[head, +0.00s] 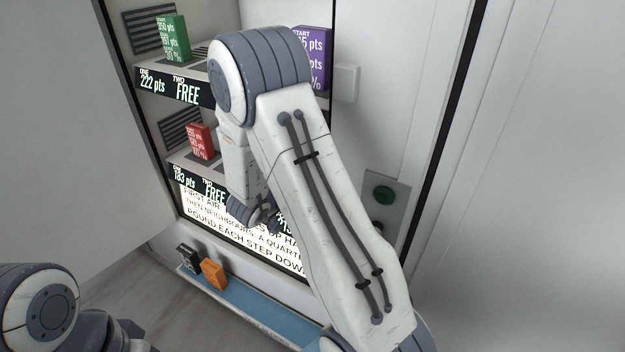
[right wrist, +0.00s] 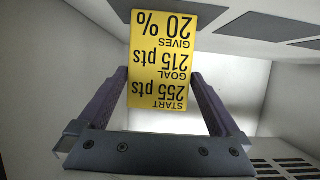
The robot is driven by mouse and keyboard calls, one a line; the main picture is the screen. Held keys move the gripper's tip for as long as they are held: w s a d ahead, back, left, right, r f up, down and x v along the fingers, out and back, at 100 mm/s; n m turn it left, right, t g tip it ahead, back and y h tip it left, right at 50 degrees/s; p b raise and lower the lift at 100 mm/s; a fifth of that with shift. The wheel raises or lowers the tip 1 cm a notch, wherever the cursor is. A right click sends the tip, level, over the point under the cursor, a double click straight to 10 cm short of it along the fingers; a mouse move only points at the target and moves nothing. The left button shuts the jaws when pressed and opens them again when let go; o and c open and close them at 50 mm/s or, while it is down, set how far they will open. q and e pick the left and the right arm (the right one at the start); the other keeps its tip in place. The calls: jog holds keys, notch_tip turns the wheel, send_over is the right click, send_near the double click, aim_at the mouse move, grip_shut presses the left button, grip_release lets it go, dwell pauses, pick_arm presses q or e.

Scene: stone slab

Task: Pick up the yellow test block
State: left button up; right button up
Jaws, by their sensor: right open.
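The yellow test block (right wrist: 165,60) shows in the right wrist view, with upside-down print reading START 255 pts, GOAL 215 pts, GIVES 20 %. My right gripper (right wrist: 158,80) is open, with one finger on each side of the block's near end. A narrow gap seems to show at the right finger; contact at the left finger is unclear. In the head view the right gripper (head: 268,217) is small and partly hidden by my own arm, in front of the lower shelves. The yellow block cannot be seen there. Of my left arm only links show at the bottom left.
A green block (head: 173,40), a red block (head: 201,142) and a purple block (head: 316,58) stand on lit shelves. A black block (head: 188,259) and an orange block (head: 214,273) stand on a blue tray (head: 245,303) below.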

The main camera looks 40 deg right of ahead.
jog(key=shift+x, duration=3)
jog(key=shift+f, duration=0.1)
jog(key=c, duration=1.4)
jog(key=shift+c, duration=0.8)
jog(key=shift+w, duration=0.1)
